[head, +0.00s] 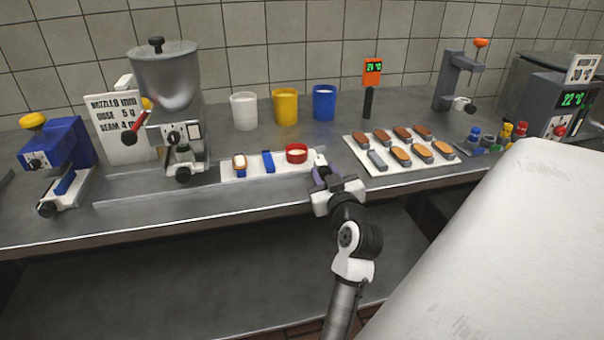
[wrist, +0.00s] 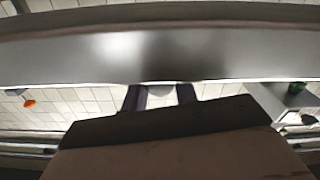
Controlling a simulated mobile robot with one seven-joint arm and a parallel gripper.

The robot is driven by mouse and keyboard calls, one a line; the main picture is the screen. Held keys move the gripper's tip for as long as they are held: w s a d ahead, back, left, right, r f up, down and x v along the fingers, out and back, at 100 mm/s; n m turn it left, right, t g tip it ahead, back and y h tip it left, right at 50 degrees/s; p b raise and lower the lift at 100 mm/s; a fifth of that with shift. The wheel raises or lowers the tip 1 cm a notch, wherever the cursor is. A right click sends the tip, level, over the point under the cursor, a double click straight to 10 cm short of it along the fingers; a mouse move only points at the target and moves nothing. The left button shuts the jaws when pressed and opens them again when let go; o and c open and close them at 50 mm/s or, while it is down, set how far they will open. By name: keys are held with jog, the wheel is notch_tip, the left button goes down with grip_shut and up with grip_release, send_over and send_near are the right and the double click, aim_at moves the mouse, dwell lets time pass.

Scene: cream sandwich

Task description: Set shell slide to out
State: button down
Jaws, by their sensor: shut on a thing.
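The shell slide (head: 255,173) is a long white plate lying on the counter, to the right of the hopper machine (head: 166,78). It bears a brown shell with a pale top (head: 239,161), a blue block (head: 268,161) and a red cup with white contents (head: 297,153). The shell sits right of the machine's nozzle, not under it. My gripper (head: 320,172) is at the slide's right end, shut on its pale handle (head: 320,158). In the wrist view the two dark fingers (wrist: 160,97) flank a pale round piece (wrist: 161,90). The grip is partly hidden by the fingers.
A tray of several brown shells (head: 376,168) lies close right of my gripper. White (head: 244,111), yellow (head: 285,106) and blue (head: 324,103) cups stand behind the slide. A blue device (head: 62,140) stands far left. Bare counter (head: 250,198) lies in front of the slide.

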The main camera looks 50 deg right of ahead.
jog(key=shift+s+d+b, duration=0.2)
jog(key=shift+s+d, duration=0.25)
jog(key=shift+d, duration=0.2)
jog(key=shift+s+d+b, duration=0.2)
jog(key=shift+s+d, duration=0.2)
jog(key=shift+d, duration=0.25)
jog(key=c, duration=1.1)
grip_release()
jog(key=shift+s+d, duration=0.1)
jog(key=shift+d, duration=0.1)
jog(key=shift+a, duration=0.1)
jog(key=shift+s+a, duration=0.15)
jog(key=shift+s, duration=0.05)
jog(key=b+v, duration=0.2)
jog(key=v, duration=1.1)
jog(key=shift+a, duration=0.1)
